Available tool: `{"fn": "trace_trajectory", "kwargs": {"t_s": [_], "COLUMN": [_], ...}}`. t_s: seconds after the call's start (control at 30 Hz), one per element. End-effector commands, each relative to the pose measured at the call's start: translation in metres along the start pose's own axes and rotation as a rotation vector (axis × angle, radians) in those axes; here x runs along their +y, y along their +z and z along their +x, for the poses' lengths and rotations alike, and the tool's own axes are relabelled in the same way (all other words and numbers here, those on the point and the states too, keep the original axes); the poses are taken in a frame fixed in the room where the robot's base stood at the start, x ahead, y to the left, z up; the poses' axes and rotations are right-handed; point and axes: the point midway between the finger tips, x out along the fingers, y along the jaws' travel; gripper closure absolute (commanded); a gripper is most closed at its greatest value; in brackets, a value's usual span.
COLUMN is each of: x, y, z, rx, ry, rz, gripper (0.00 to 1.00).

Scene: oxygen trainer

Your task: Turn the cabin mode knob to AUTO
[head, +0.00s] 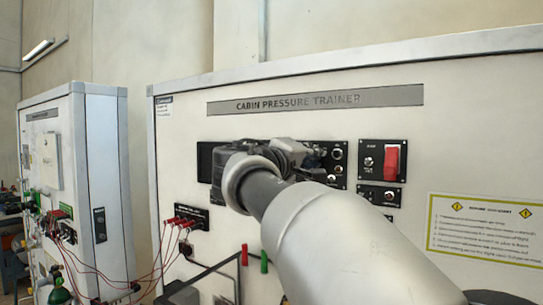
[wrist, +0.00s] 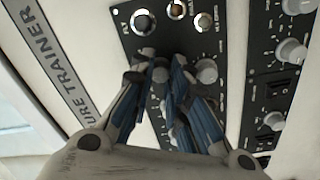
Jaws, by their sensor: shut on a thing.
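The cabin pressure trainer (head: 420,130) stands upright in front of me, with a black control panel (head: 337,180) under its name strip. My gripper (wrist: 161,82) is against this panel in the wrist view, its blue-grey fingers closed around a small grey knob (wrist: 160,74). The fingers hide most of this knob, and I cannot read its label or pointer, so I cannot tell its setting. In the head view my gripper (head: 300,155) and arm cover the middle of the panel.
Another grey knob (wrist: 207,71) sits just beside the fingers. Round fittings (wrist: 143,22) line the panel's edge. A separate panel with white knobs (wrist: 291,51) is at the right. A red switch guard (head: 391,161) and red-plugged leads (head: 187,221) are on the trainer's face.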

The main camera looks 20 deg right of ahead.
Motion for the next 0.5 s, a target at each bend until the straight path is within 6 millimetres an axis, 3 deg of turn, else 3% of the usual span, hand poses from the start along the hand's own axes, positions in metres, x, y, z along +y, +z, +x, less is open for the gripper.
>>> {"fn": "trace_trajectory", "kwargs": {"t_s": [0.5], "x": [0.0014], "y": [-0.0005], "z": [-0.0003], "rx": [0.017], "ry": [0.002], "rz": [-0.473], "gripper": [1.00]}}
